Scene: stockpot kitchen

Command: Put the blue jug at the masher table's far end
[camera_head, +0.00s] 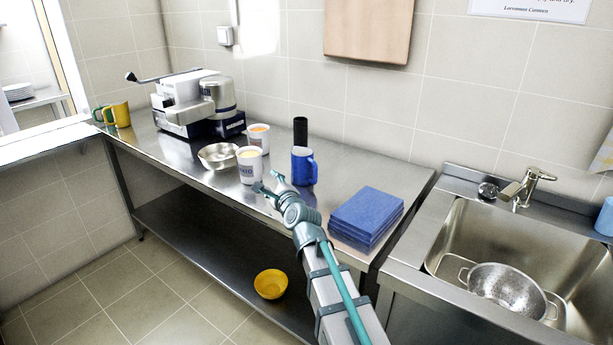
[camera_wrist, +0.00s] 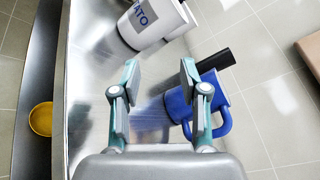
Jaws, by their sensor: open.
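The blue jug (camera_head: 303,168) stands upright on the steel masher table (camera_head: 345,170), its handle to the right. In the wrist view the jug (camera_wrist: 179,104) shows partly behind the right finger. My gripper (camera_head: 270,187) is over the table's front edge, just left of and in front of the jug. In the wrist view its fingers (camera_wrist: 158,78) are apart with nothing between them. The masher machine (camera_head: 190,100) stands toward the table's far left end.
A white labelled pot (camera_head: 250,168) stands left of the jug and ahead of my fingers (camera_wrist: 150,22). A second pot (camera_head: 258,135), black cylinder (camera_head: 300,130), steel bowl (camera_head: 217,155) and blue stack (camera_head: 366,214) are nearby. Yellow (camera_head: 121,113) and green mugs stand at the far end.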

